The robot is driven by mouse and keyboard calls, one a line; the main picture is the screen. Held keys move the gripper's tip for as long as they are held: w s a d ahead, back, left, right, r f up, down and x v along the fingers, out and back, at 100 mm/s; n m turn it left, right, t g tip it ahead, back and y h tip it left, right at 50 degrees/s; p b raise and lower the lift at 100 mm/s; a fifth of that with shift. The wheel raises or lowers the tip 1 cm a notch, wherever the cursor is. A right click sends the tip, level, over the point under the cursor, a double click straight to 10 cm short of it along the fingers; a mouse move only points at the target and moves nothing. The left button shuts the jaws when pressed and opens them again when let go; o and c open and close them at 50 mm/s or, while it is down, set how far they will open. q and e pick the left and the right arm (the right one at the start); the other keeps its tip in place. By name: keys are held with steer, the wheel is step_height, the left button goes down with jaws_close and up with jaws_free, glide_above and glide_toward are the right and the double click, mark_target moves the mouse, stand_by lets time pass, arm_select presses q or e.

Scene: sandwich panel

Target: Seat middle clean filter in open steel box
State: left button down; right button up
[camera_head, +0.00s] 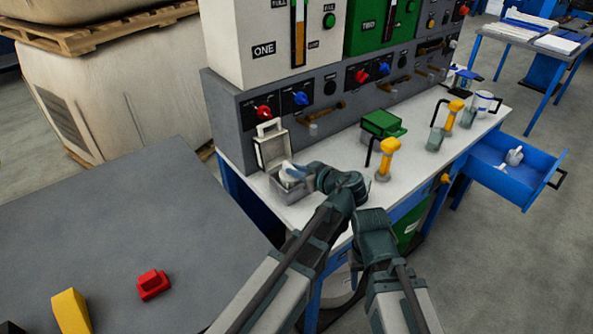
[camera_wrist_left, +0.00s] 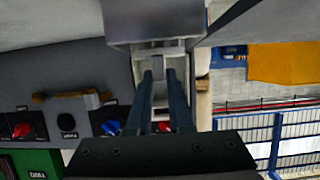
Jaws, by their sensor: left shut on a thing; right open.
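The steel box (camera_head: 287,190) stands at the near left end of the white bench, with its pale lid (camera_head: 272,150) raised at the back. My left gripper (camera_head: 293,173) reaches into the box mouth from the right, its fingers shut on a small pale piece, likely the filter. In the left wrist view my two fingers (camera_wrist_left: 159,95) point at a grey metal box face (camera_wrist_left: 155,20), and the pale piece is mostly hidden between them. How deep it sits in the box I cannot tell. My right arm is low at the front of the bench; its gripper is hidden.
A green box (camera_head: 382,124) and yellow-handled tools (camera_head: 388,150) stand on the bench to the right. A blue drawer (camera_head: 510,168) stands open with white items inside. The panel behind carries red (camera_head: 264,112) and blue knobs. A grey table with a red block (camera_head: 153,284) is at left.

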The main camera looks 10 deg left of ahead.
arm_select(q)
steer(key=shift+f+b, duration=0.4)
arm_select(e)
steer(key=shift+f, duration=0.35)
arm_select(q)
steer(key=c, duration=0.7)
jaws_free()
steer(key=shift+c, duration=0.2)
